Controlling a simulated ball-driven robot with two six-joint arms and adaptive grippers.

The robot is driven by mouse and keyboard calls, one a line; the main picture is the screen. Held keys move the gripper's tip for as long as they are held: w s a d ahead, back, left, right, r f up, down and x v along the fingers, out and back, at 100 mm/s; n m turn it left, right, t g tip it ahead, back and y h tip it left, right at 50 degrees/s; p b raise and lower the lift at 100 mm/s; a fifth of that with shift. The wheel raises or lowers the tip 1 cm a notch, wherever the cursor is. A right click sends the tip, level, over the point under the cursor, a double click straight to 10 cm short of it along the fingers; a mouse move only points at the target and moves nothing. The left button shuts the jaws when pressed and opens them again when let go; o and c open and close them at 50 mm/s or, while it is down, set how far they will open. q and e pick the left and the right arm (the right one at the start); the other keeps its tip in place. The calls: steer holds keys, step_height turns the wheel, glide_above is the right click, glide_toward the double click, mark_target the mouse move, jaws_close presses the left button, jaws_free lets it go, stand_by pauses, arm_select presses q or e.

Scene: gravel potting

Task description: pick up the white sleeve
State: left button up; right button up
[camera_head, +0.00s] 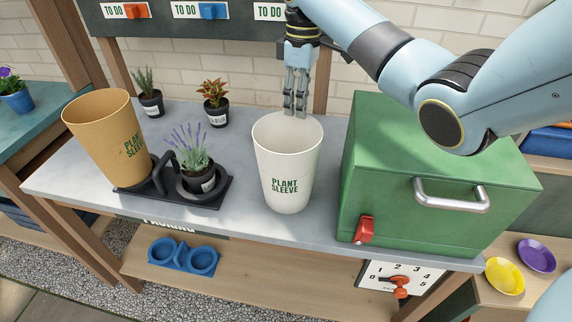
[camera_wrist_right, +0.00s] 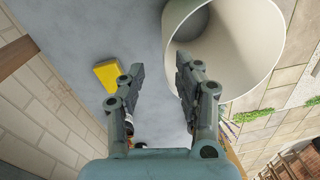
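The white sleeve (camera_head: 284,170), a tapered cup printed "PLANT SLEEVE", stands upright and open-topped on the grey bench, left of the green box. My right gripper (camera_head: 295,112) points down at the far side of its rim. In the right wrist view the fingers (camera_wrist_right: 160,85) are apart with nothing gripped between them. The sleeve's round mouth (camera_wrist_right: 250,50) shows there at the upper right, and the right-hand finger overlaps its rim. I cannot tell whether that finger is inside the rim or touches it. My left gripper is not in view.
The green box (camera_head: 440,185) with a handle stands close on the right. A tan sleeve (camera_head: 105,135) leans on a black holder at left, beside a lavender pot (camera_head: 200,180). Two small pots (camera_head: 151,104) stand behind. A yellow block (camera_wrist_right: 110,75) shows in the wrist view.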

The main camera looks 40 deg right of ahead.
mark_target(297, 128)
steer(key=f, duration=0.4)
steer(key=a+f+p, duration=0.1)
steer(key=f, duration=0.1)
steer(key=shift+s+f, duration=0.1)
steer(key=shift+s, duration=0.25)
steer(key=shift+f, duration=0.35)
steer(key=shift+c, duration=0.4)
jaws_close()
